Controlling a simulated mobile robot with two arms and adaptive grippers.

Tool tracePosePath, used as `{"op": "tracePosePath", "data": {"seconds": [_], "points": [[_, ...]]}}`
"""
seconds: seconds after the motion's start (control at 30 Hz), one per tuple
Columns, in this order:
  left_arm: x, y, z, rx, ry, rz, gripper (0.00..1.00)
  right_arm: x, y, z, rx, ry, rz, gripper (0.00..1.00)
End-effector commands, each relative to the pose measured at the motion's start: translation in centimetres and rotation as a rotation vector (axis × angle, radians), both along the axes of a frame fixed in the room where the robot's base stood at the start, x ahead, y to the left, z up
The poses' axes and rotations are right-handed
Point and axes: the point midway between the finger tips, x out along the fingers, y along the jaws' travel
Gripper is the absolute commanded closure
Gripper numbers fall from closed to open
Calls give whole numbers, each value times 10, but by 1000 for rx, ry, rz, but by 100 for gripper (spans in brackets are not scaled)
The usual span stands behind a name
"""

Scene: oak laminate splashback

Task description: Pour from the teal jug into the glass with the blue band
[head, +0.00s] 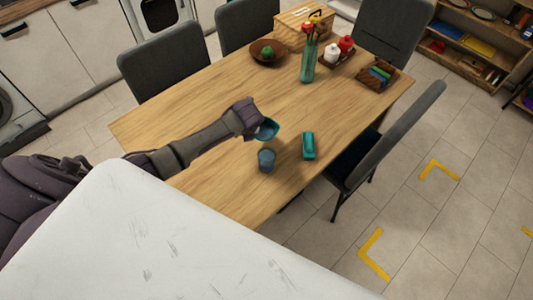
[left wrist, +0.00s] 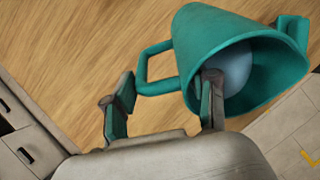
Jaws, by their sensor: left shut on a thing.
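The teal jug (head: 267,130) is held above the table, tilted, with its wide mouth showing in the left wrist view (left wrist: 205,45). My left gripper (head: 251,122) is shut on the jug's handle; its fingers sit either side of the handle in the left wrist view (left wrist: 167,85). A pale blue-grey rounded surface (left wrist: 236,70) shows inside the jug's mouth; I cannot tell if it is liquid. The blue-looking glass (head: 266,161) stands upright on the table just in front of the jug, apart from it in the head view. My right gripper is not in view.
A teal oblong object (head: 309,146) stands on the wooden table (head: 200,145), right of the glass. A green vase (head: 307,66), a brown bowl (head: 268,59) and a dark caddy (head: 376,79) are farther back. A grey chair (head: 395,140) stands at the right edge.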

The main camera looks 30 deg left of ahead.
Motion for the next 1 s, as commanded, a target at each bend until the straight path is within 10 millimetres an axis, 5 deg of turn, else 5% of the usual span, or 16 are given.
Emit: {"op": "tracePosePath", "data": {"seconds": [1.0], "points": [[-3, -4, 3, 39, -52, 0, 100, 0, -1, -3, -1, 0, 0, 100]]}}
